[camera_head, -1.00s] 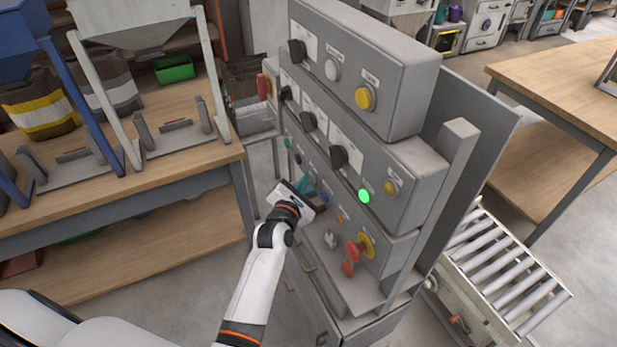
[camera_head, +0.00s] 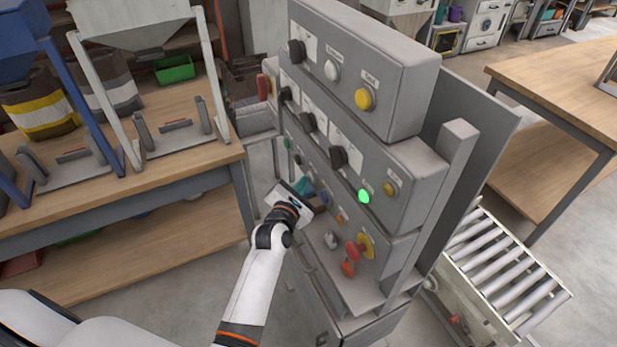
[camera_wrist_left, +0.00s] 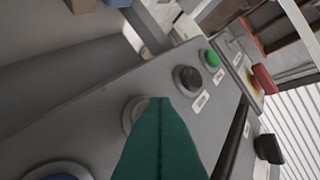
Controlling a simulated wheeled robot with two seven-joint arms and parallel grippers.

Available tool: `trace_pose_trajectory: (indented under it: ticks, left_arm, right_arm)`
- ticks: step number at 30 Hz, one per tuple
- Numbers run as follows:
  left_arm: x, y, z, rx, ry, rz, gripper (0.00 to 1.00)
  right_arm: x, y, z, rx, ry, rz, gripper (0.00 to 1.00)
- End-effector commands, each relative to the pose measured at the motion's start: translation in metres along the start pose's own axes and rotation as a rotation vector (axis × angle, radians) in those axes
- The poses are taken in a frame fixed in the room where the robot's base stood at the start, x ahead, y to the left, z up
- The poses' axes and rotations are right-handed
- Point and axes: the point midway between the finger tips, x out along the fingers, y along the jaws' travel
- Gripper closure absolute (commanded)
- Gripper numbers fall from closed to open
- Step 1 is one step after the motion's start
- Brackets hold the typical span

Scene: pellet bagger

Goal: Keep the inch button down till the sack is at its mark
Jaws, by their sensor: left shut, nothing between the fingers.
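My left gripper (camera_head: 304,187) is at the lower row of the grey control panel (camera_head: 385,185). Its teal fingers are shut with nothing between them. In the left wrist view the fingertips (camera_wrist_left: 160,102) overlap a button with a pale ring (camera_wrist_left: 132,113), hiding most of it; contact or pressing cannot be told. A black button (camera_wrist_left: 187,80) and a green button (camera_wrist_left: 210,58) sit beyond it, and a blue button (camera_wrist_left: 60,173) is nearer. Labels are too small to read. A yellow-banded sack (camera_head: 42,112) and a grey-and-white sack (camera_head: 112,88) stand under hoppers at left; no mark is discernible.
A green lamp (camera_head: 364,196) is lit on the panel. A red mushroom button (camera_head: 353,251) with a yellow collar is right of my left gripper. A wooden bench (camera_head: 190,145) stands left, a roller conveyor (camera_head: 505,270) right. Floor shows between bench and panel.

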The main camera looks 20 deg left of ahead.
Motion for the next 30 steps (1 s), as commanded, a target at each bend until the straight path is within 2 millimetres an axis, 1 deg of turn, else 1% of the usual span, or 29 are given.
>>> trace_pose_trajectory:
  ticks: [7,19,30]
  left_arm:
    - [-0.009,-0.007,0.006,0.001,-0.001,0.001,1.0]
    - [-0.012,-0.009,0.009,0.002,-0.001,0.0,1.0]
    - [-0.038,-0.028,0.027,0.003,-0.002,0.0,1.0]
  right_arm:
    - [-0.005,0.0,0.001,0.0,0.0,0.0,0.64]
    - [-0.006,0.0,0.001,0.0,0.0,0.0,0.64]
    - [-0.014,0.0,0.001,0.0,0.0,0.0,0.64]
